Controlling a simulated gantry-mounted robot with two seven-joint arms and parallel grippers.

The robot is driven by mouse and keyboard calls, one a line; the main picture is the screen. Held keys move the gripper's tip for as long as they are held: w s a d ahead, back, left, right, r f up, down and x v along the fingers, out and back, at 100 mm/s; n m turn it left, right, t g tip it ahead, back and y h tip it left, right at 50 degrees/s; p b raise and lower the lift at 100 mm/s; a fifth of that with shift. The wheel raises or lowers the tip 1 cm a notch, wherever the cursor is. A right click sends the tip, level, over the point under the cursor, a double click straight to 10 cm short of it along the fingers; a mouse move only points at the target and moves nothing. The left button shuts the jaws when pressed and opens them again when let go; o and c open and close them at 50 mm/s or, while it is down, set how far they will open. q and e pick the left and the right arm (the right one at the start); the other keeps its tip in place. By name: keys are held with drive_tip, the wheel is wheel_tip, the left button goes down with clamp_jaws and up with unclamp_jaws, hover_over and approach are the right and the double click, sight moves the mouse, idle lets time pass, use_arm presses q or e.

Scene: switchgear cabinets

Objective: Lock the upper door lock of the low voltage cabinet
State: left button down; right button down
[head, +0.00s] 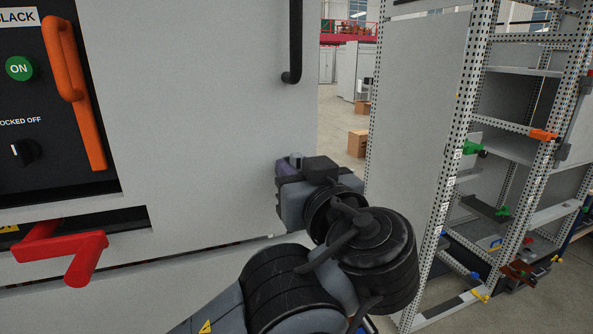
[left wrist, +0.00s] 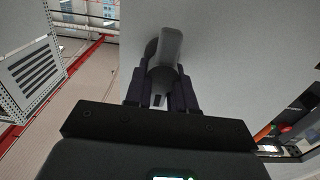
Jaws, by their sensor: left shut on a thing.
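The low voltage cabinet's light grey door (head: 200,120) fills the left and middle of the head view. A small grey door lock (head: 296,159) shows at the tip of my left gripper (head: 285,175), near the door's right edge. In the left wrist view, my left gripper (left wrist: 161,92) has its dark fingers shut on the lock's grey lever (left wrist: 169,47), which stands out from the door. The fingers hide part of the lock in both views. My right gripper is not in view.
A long black door handle (head: 294,45) is above the gripper. An orange handle (head: 80,95), a green ON button (head: 20,68) and a red lever (head: 85,257) are at left. A perforated metal rack (head: 462,120) stands at right. Open floor lies between door and rack.

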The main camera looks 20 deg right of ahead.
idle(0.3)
use_arm(q)
drive_tip(key=m+b, duration=0.2)
drive_tip(key=shift+d+f+m, duration=0.15)
drive_tip(key=shift+m, duration=0.25)
drive_tip(key=shift+d+m+b, duration=0.1)
drive_tip(key=shift+m+b, duration=0.3)
drive_tip(key=shift+m, duration=0.6)
drive_tip(key=m, duration=0.2)
drive_tip(key=shift+d+m+b, duration=0.15)
drive_tip(key=shift+m+b, duration=0.15)
drive_tip(key=m, duration=0.7)
drive_tip(key=f+m, duration=0.1)
drive_tip(key=m, duration=0.2)
drive_tip(key=shift+d, duration=0.2)
drive_tip(key=shift+m, duration=0.4)
